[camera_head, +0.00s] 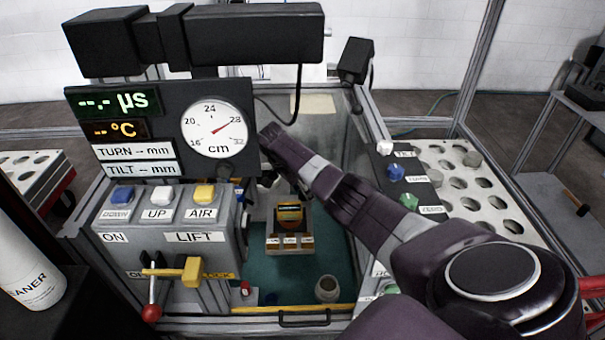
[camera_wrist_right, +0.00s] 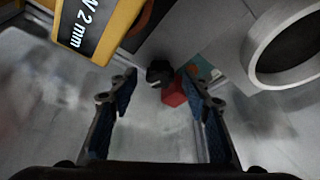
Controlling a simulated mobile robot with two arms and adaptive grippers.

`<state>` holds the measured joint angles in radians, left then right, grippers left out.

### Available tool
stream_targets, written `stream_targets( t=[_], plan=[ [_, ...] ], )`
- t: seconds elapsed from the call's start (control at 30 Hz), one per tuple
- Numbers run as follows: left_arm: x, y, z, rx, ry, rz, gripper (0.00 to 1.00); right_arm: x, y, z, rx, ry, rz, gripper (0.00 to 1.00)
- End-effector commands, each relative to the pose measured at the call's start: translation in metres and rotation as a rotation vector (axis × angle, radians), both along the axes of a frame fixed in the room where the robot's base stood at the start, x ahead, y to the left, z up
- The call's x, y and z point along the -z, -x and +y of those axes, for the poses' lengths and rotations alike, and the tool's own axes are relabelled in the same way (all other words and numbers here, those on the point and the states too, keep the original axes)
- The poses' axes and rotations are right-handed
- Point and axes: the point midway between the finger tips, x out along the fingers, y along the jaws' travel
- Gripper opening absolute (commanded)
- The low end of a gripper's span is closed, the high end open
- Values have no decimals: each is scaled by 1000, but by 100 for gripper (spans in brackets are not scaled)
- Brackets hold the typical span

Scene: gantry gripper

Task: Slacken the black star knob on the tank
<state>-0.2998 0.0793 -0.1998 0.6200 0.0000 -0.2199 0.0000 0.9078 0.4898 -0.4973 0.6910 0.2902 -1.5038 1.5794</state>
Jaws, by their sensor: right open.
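In the right wrist view, a small black knob (camera_wrist_right: 159,73) sits ahead between my fingertips; its star shape is too small to make out. My right gripper (camera_wrist_right: 160,93) is open and empty, with its fingers on either side of the view and the knob apart from them, further off. In the head view my right arm reaches from the right over the tank (camera_head: 340,240). The forearm hides part of the tank's back, and I cannot pick out the knob there. My left gripper is not in view.
A red block (camera_wrist_right: 174,94) lies beside the knob. A yellow block marked 2 mm (camera_wrist_right: 92,25) and a pale ring (camera_wrist_right: 253,62) flank it. The head view shows a control panel (camera_head: 165,235) left of the tank, a dial (camera_head: 215,130) and a holed rack (camera_head: 440,152) at right.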

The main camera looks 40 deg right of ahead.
Motion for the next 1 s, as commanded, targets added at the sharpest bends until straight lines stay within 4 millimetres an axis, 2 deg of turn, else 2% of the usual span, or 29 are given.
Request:
stream_targets(
  t=[0.07, 0.47, 0.77, 1.0],
  plan=[
    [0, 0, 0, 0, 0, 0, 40, 0, 0, 0, 0, 0, 0, 44],
    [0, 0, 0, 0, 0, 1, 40, 0, 0, 0, 0, 0, 0, 3],
    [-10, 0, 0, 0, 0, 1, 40, -3, 1, 0, -43, 0, 1, 3],
    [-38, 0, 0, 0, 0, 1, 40, -6, 3, 0, -184, -1, 3, 3]
  ],
)
